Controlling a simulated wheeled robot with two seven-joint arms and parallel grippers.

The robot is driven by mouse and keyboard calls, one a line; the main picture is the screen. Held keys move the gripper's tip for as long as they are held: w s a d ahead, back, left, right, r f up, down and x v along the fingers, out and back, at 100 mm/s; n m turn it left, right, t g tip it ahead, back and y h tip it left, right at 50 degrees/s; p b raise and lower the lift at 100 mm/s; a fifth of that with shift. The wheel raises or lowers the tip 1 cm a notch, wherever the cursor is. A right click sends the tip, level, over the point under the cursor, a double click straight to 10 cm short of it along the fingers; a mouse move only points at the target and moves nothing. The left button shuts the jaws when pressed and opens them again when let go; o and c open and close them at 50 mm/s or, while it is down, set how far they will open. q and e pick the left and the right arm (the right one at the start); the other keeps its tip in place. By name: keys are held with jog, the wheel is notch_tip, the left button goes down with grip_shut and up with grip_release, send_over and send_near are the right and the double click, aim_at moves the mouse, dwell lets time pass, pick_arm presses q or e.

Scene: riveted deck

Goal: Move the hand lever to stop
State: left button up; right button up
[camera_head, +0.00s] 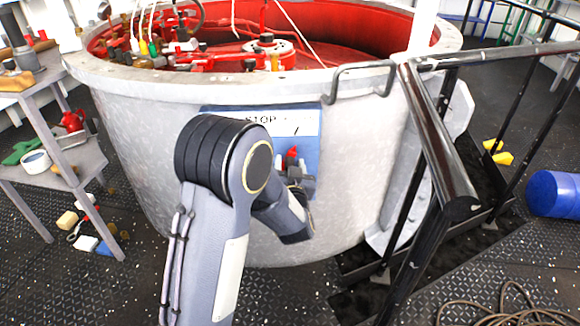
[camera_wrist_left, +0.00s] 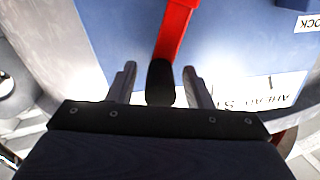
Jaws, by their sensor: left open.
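The hand lever (camera_wrist_left: 175,32) is red with a black grip (camera_wrist_left: 160,82). In the left wrist view it comes down from the top edge, and its grip lies between the two fingers of my left gripper (camera_wrist_left: 160,78), with a gap on each side. The gripper is open. In the head view the red of the lever (camera_head: 292,154) shows just above my left gripper (camera_head: 301,178), in front of the blue panel (camera_head: 312,150). A white label (camera_head: 290,123) there reads "STOP", partly hidden by my arm. The wrist view shows upside-down lettering (camera_wrist_left: 262,98). My right gripper is out of view.
The panel sits on a large pale drum (camera_head: 150,150) with a red inside. A black railing (camera_head: 440,150) stands close on the right. A grey shelf (camera_head: 50,130) with tools is on the left. A blue cylinder (camera_head: 553,194) and a coiled rope (camera_head: 500,310) lie on the deck.

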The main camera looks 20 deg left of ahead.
pick_arm(q)
grip_shut()
jog(key=s+a+r+n+b, duration=0.1)
jog(key=s+a+n+b, duration=0.2)
jog(key=a+n+b, duration=0.1)
jog(key=a+n, duration=0.1)
jog(key=a, duration=0.1)
jog(key=shift+s+a+r, duration=0.25)
jog(key=shift+a+r, duration=0.05)
jog(key=shift+a, duration=0.1)
grip_release()
jog(key=shift+d, duration=0.1)
